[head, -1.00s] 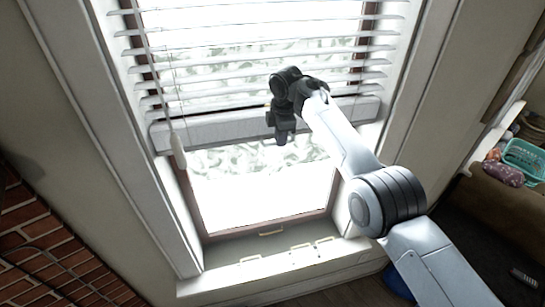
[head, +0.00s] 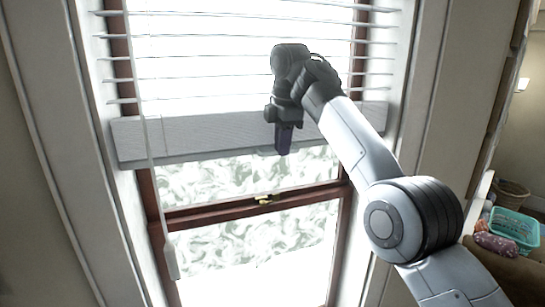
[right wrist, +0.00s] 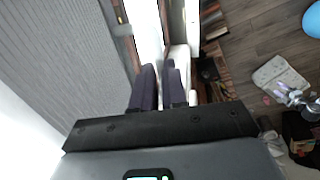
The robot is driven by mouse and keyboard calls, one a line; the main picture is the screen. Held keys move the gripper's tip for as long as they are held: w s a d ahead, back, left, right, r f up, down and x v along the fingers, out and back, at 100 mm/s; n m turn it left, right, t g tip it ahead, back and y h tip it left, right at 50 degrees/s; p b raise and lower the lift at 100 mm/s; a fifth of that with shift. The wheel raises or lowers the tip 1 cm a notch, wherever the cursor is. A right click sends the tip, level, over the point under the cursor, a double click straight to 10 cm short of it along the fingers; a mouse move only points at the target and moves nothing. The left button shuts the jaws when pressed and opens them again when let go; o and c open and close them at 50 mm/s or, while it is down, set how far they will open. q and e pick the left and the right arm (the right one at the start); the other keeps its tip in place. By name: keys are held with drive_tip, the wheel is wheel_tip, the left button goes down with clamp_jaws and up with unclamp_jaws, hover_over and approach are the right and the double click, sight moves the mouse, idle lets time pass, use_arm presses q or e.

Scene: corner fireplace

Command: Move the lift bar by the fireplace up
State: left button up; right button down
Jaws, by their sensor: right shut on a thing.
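The lift bar (head: 190,142) is the wide pale grey bottom rail of the white window blind, tilted slightly in the head view. It stands above the brown middle rail of the window. My right gripper (head: 284,138) is in front of the bar, right of its middle, with dark fingers pointing down, shut on the bar. In the right wrist view the dark fingers (right wrist: 159,88) are close together, and the bar's ribbed grey face (right wrist: 60,60) fills the left side. The exact contact is partly hidden.
White slats (head: 220,62) hang above the bar. A cord with a pale tassel (head: 171,258) hangs at left. A yellow latch (head: 263,199) sits on the middle rail. White window trim flanks both sides. A turquoise basket (head: 515,228) is at far right.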

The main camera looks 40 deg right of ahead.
use_arm(q)
drive_tip(key=shift+s+a+r, duration=0.1)
drive_tip(key=shift+a+r, duration=0.1)
use_arm(e)
drive_tip(key=shift+r, duration=0.5)
use_arm(q)
drive_tip(key=shift+a, duration=0.1)
use_arm(e)
drive_tip(key=shift+a, duration=0.1)
drive_tip(key=c, duration=1.2)
unclamp_jaws()
drive_tip(key=shift+r, duration=0.1)
drive_tip(key=shift+o, duration=0.2)
use_arm(q)
drive_tip(key=shift+r, duration=0.1)
